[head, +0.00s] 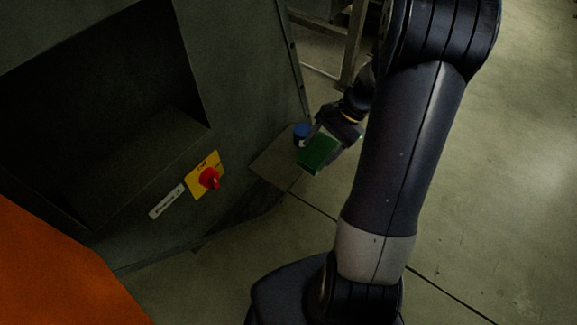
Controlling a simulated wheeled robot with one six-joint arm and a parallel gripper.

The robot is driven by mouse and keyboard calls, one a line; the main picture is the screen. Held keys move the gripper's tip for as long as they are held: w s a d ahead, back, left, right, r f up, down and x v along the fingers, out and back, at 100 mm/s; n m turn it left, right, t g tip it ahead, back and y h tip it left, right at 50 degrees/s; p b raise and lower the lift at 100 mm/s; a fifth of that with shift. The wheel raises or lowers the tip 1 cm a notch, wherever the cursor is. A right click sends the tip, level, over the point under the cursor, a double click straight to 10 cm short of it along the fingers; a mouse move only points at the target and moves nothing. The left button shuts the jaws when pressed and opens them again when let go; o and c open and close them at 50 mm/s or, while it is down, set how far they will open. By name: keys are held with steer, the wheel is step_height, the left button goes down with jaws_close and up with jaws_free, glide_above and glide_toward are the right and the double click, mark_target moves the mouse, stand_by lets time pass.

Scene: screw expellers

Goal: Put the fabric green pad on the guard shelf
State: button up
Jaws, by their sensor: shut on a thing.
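The green pad (318,153) is near the middle of the head view, at the end of my arm. My gripper (333,138) is shut on the pad and holds it at the right edge of the guard shelf. The guard shelf (272,166) is a flat dark plate sticking out from the machine's side. Whether the pad touches the shelf or hangs above it, I cannot tell. My fingertips are small and dark here, partly hidden by the pad.
A blue round container (302,131) stands at the back of the shelf, close beside the pad. A red knob on a yellow plate (209,178) sits on the machine wall left of the shelf. A metal frame (352,45) stands behind. The shelf's front left part is bare.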

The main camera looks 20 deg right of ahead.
steer(key=s+d+f+m+t+h+b, duration=0.1)
steer(key=s+d+f+m+t+b, duration=0.25)
steer(key=s+f+m+b, duration=0.35)
steer(key=shift+m+t+h, duration=0.3)
steer(key=shift+m+t, duration=0.15)
steer(key=shift+m, duration=0.45)
steer(key=w+a+b, duration=0.1)
steer(key=w+a, duration=0.3)
steer(key=w, duration=0.1)
steer(key=w+a+b, duration=0.1)
steer(key=w+a, duration=0.3)
steer(key=w, duration=0.1)
steer(key=w+a+f+b, duration=0.1)
steer(key=w+a, duration=0.3)
steer(key=w, duration=0.1)
steer(key=shift+w, duration=0.15)
step_height(320, 180, down, 5)
steer(key=b, duration=0.2)
steer(key=shift+r+b, duration=0.1)
steer(key=shift+b, duration=0.25)
steer(key=shift+w+a+f, duration=0.1)
steer(key=shift+w+f, duration=0.05)
steer(key=shift+f, duration=0.05)
steer(key=shift+f, duration=0.15)
steer(key=o, duration=1)
